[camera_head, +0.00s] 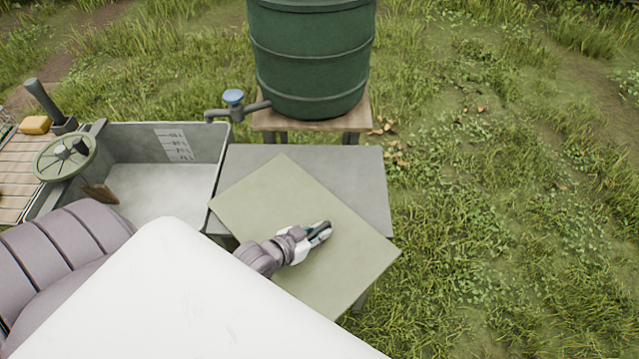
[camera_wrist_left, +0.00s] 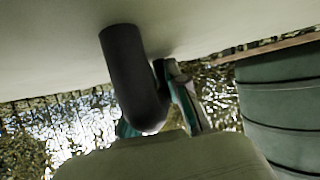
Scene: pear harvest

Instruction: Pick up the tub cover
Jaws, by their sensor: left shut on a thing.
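The tub cover (camera_head: 275,195) is a flat olive-green board, turned at an angle over the grey side table (camera_head: 355,165) and reaching past its front and right edges. I cannot tell whether it touches the table. My left gripper (camera_head: 322,231) is at the middle of the cover, shut on its dark handle. In the left wrist view the handle (camera_wrist_left: 124,70) curves between the fingers of the left gripper (camera_wrist_left: 158,112), and the cover's pale surface (camera_wrist_left: 230,22) fills the top. My right gripper is out of view.
An open grey tub (camera_head: 216,165) stands left of the table, with a round green handwheel (camera_head: 65,157) at its left. A green barrel (camera_head: 312,60) on a wooden stand (camera_head: 358,117) is behind the table, with a blue-topped tap (camera_head: 233,97). Grass lies open to the right.

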